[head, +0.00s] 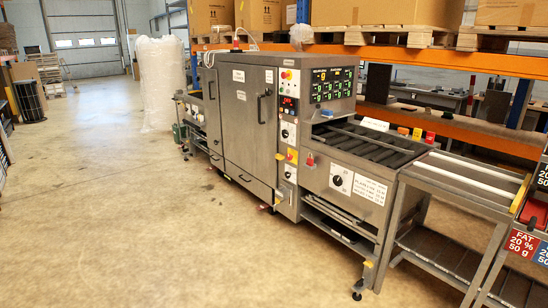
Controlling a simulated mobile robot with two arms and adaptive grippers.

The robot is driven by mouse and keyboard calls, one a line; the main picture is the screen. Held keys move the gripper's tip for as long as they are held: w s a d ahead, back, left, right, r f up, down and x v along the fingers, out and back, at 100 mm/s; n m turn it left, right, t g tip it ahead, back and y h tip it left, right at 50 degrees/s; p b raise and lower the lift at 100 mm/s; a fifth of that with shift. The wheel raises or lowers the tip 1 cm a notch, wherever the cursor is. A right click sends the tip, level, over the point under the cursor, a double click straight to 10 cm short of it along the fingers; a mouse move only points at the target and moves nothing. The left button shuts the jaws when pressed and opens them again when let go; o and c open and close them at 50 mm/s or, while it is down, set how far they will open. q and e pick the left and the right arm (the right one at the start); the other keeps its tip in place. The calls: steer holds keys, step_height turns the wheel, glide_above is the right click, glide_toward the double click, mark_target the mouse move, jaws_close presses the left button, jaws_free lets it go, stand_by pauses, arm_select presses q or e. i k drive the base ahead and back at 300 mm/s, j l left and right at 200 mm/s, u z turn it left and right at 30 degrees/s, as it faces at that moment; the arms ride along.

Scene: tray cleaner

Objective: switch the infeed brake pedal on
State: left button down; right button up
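The tray cleaner (237,110) is a long grey steel machine standing across the middle of the head view. Its near end has an open conveyor bed with dark rollers (365,145). A small yellow part (368,264) sits low on the leg at this end, and another small yellow part (278,198) is low on the front. Both are too small for me to tell whether either is the brake pedal, or its state. Neither of my grippers is in view.
Pallet racking (440,60) stands behind. The floor (130,220) in front is clear.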

mark_target(265, 206)
steer(key=i+j+u, duration=0.3)
steer(key=i, duration=0.55)
steer(key=i+u, duration=0.35)
steer(key=i, duration=0.55)
steer(key=i+j+z, duration=0.1)
steer(key=i+z, duration=0.2)
steer(key=i, duration=0.2)
steer(key=i+j+z, duration=0.3)
steer(key=i, duration=0.2)
steer(key=i+j+z, duration=0.25)
steer(key=i, duration=0.25)
steer(key=i+j+z, duration=1)
steer(key=j+z, duration=0.2)
